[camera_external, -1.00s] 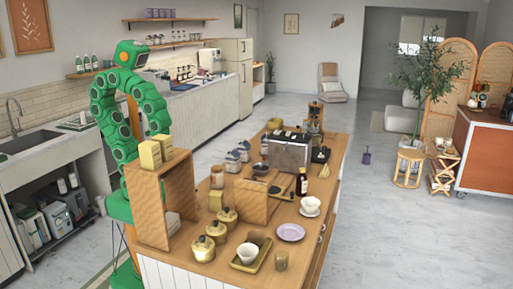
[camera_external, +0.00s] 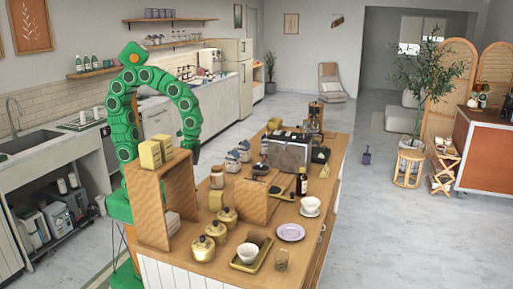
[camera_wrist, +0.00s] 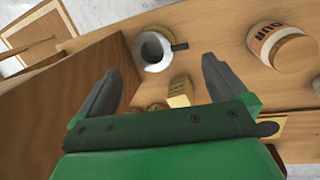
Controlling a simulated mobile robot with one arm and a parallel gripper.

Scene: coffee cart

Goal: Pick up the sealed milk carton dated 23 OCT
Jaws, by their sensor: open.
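My gripper (camera_external: 191,155) hangs at the end of my arm, beyond the wooden shelf box and near the left edge of the island. In the wrist view my gripper (camera_wrist: 160,85) has its two fingers wide apart with nothing held. A small pale yellow block (camera_wrist: 180,92) shows between and beyond the fingers. Small blue-and-white packs (camera_external: 232,162), possibly milk cartons, stand on the island to the right of my gripper in the external view. No 23 OCT date is readable, so I cannot tell which carton is meant.
A wooden shelf box (camera_external: 148,207) with yellow blocks (camera_external: 150,154) on top stands at the island's near left.

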